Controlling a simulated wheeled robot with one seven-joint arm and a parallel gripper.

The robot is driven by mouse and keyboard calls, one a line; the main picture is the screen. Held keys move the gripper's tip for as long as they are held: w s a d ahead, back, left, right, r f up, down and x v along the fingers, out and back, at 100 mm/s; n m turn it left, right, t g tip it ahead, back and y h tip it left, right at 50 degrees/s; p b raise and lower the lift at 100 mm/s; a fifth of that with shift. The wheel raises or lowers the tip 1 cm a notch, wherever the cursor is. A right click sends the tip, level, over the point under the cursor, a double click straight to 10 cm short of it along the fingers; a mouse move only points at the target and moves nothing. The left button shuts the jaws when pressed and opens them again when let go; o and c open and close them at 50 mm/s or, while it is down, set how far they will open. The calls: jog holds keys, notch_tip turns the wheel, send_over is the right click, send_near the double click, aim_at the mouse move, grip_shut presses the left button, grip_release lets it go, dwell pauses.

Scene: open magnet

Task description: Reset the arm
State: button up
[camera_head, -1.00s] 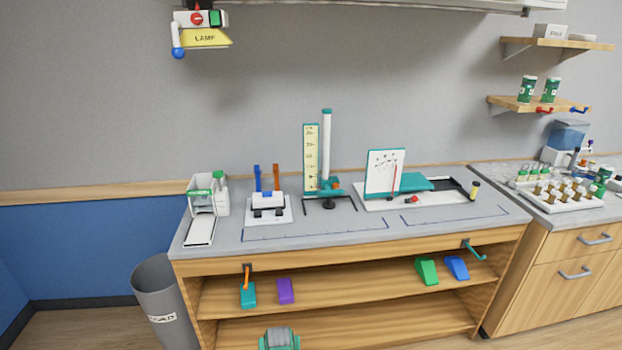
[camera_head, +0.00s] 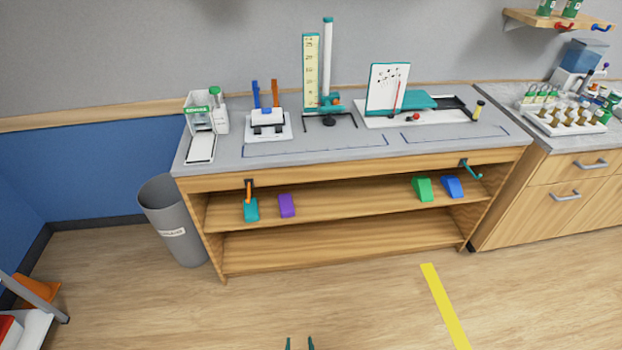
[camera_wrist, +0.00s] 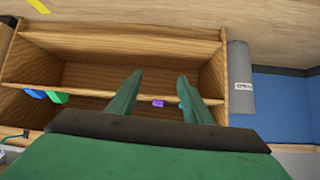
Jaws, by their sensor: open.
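My gripper (camera_head: 300,343) shows only as two dark green fingertips at the bottom edge of the head view. In the wrist view my gripper (camera_wrist: 158,95) has its two green fingers spread apart with nothing between them touching them. The purple block (camera_wrist: 158,103) seen between the fingers lies farther off on the shelf. My gripper is in front of the wooden workbench (camera_head: 350,172), low in the head view and apart from it. The rest of my arm is out of the head view.
On the bench stand a white and green dispenser (camera_head: 200,115), a ruler stand (camera_head: 328,70) and a white board (camera_head: 388,88). Teal (camera_head: 251,209), purple (camera_head: 287,205), green (camera_head: 422,189) and blue (camera_head: 453,187) blocks sit on the shelf. A grey bin (camera_head: 172,225) stands left. The floor ahead is clear, with a yellow strip (camera_head: 445,305).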

jog(key=s+d+r+t, duration=0.2)
jog(key=s+r, duration=0.9)
jog(key=s, duration=0.2)
jog(key=s+r+t, duration=0.1)
jog(key=s+r, duration=0.2)
jog(key=r, duration=0.3)
jog(key=s+d+r+t, duration=0.1)
jog(key=s+r, duration=0.2)
jog(key=r, duration=0.4)
jog(key=s+r+h, duration=0.1)
jog(key=s+r, duration=0.3)
jog(key=r, duration=0.2)
jog(key=shift+d+r+t, duration=0.2)
jog(key=shift+d+t, duration=0.15)
jog(key=shift+t, duration=0.05)
